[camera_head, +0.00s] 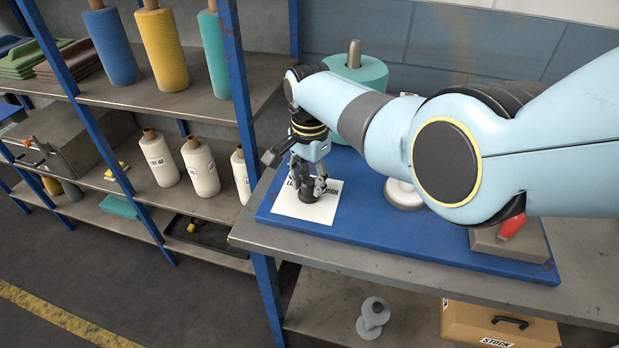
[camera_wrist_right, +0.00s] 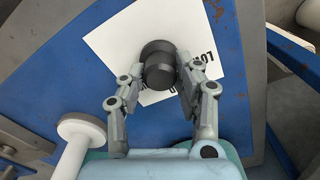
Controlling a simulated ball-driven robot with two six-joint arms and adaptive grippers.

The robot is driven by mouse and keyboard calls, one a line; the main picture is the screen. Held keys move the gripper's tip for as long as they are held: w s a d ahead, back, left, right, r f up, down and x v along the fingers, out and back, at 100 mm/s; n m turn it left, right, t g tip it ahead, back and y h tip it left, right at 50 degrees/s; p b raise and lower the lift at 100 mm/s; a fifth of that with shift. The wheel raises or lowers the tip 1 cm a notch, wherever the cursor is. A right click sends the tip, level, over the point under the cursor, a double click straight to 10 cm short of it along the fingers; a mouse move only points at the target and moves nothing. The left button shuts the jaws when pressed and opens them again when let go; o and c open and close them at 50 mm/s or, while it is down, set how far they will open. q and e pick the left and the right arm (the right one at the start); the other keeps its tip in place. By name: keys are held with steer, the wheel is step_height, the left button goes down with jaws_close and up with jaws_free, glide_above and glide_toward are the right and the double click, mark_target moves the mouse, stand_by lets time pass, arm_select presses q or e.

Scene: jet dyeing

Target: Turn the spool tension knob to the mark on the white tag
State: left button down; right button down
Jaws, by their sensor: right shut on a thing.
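The dark round tension knob (camera_head: 307,196) stands on the white tag (camera_head: 286,208) on a blue base plate (camera_head: 385,234). In the right wrist view the knob (camera_wrist_right: 158,66) lies between the fingertips of my right gripper (camera_wrist_right: 157,74), over the white tag (camera_wrist_right: 112,42). In the head view my right gripper (camera_head: 308,185) points down over the tag, shut on the knob. Black print on the tag is partly hidden by the knob and fingers; I cannot make out the mark. My left gripper is not in view.
A large teal spool (camera_head: 362,78) stands behind my right arm. A white disc (camera_head: 403,195) and a grey block with a red handle (camera_head: 511,227) are at the plate's right. Shelves (camera_head: 180,100) with yarn cones stand left. A cardboard box (camera_head: 500,325) sits below.

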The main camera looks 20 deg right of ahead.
mark_target(310, 181)
stand_by(0.5)
steer(key=c, duration=0.9)
jaws_free()
steer(key=shift+c, duration=0.2)
step_height(310, 181, up, 12)
